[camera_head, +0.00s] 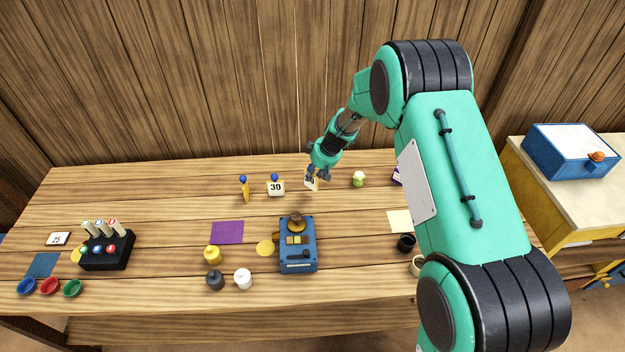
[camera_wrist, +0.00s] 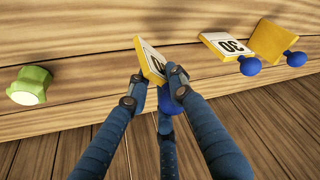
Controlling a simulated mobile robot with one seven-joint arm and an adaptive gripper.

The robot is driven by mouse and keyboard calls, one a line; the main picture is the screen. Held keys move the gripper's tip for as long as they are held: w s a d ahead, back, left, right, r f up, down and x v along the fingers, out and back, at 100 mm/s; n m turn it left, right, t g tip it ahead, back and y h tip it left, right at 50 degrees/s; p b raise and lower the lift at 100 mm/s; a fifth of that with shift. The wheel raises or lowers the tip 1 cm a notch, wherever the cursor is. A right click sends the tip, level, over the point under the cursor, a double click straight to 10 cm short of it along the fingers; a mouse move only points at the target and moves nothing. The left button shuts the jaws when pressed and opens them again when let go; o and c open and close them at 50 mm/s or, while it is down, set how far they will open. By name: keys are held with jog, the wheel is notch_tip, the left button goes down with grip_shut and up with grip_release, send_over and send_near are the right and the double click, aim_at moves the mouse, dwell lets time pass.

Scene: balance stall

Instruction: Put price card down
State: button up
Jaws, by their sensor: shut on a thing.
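My gripper (camera_head: 319,170) is near the back edge of the table, shut on a price card (camera_head: 311,182). In the wrist view the fingers (camera_wrist: 152,88) pinch this card (camera_wrist: 152,62), which is white-faced with yellow edges and partly printed digits; the fingers hide its lower part. A blue knob on it shows between the fingers. I cannot tell whether the card touches the table. Another price card (camera_head: 276,188) reading 30 stands to the left, and it also shows in the wrist view (camera_wrist: 226,46). A yellow card with a blue knob (camera_head: 245,190) stands further left.
A green and white object (camera_head: 358,179) stands close to the right of the held card. A blue scale (camera_head: 298,256) is in front. A purple mat (camera_head: 227,232), several small weights and a black rack (camera_head: 107,252) lie to the left.

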jog(key=shift+f, duration=1.4)
jog(key=shift+f+b, duration=0.15)
jog(key=shift+b, duration=0.2)
jog(key=o, duration=1.1)
jog(key=shift+c, duration=0.2)
jog(key=shift+r, duration=0.2)
jog(key=shift+d+r+p, duration=0.1)
jog(key=shift+r+p, duration=0.15)
jog(key=shift+p, duration=0.05)
jog(key=v, duration=1.1)
jog(key=shift+r+p, duration=0.2)
jog(key=shift+p, duration=0.25)
